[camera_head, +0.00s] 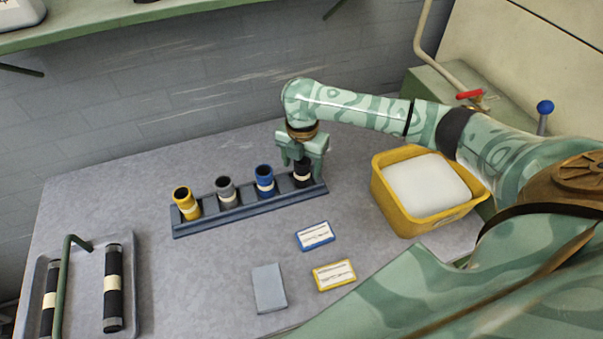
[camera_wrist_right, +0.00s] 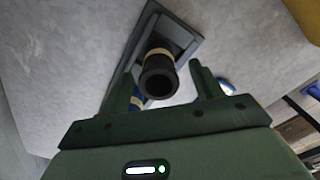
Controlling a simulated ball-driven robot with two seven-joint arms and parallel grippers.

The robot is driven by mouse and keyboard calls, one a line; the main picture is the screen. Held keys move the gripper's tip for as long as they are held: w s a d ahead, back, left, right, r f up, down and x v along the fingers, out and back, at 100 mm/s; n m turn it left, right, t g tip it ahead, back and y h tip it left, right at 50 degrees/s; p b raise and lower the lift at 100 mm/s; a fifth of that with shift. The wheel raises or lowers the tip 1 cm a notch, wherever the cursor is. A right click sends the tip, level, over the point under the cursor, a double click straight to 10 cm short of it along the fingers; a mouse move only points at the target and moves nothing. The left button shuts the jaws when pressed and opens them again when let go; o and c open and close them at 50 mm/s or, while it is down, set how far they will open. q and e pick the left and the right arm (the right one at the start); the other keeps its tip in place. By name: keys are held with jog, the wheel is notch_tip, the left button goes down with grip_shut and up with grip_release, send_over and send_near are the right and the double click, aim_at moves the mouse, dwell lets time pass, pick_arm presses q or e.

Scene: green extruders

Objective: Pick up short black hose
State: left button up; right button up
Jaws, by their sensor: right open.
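The short black hose (camera_head: 302,174) stands upright at the right end of a dark blue rack (camera_head: 205,225), with a pale band around it. My right gripper (camera_head: 301,160) is open above it, fingers pointing down. In the right wrist view the black hose (camera_wrist_right: 159,76) shows its open round end between the two spread fingers of my right gripper (camera_wrist_right: 163,86). A gap shows on both sides, and no grip is visible. My left gripper is not in view.
Yellow (camera_head: 186,204), grey (camera_head: 226,192) and blue (camera_head: 264,180) short hoses stand in the same rack. A yellow bin (camera_head: 400,212) is to the right. Labelled cards (camera_head: 315,236) and a grey block (camera_head: 269,288) lie in front. A tray (camera_head: 89,265) with long black hoses is at left.

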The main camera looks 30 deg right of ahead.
aim_at(302, 171)
notch_tip(302, 171, down, 4)
jog(key=shift+w+d+r+b, duration=0.1)
jog(key=shift+w+r+b, duration=0.05)
jog(key=shift+b, duration=0.45)
jog(key=shift+r, duration=0.15)
jog(key=shift+c, duration=0.4)
jog(key=c, duration=1.1)
jog(key=shift+r, duration=0.1)
jog(key=shift+c, duration=0.2)
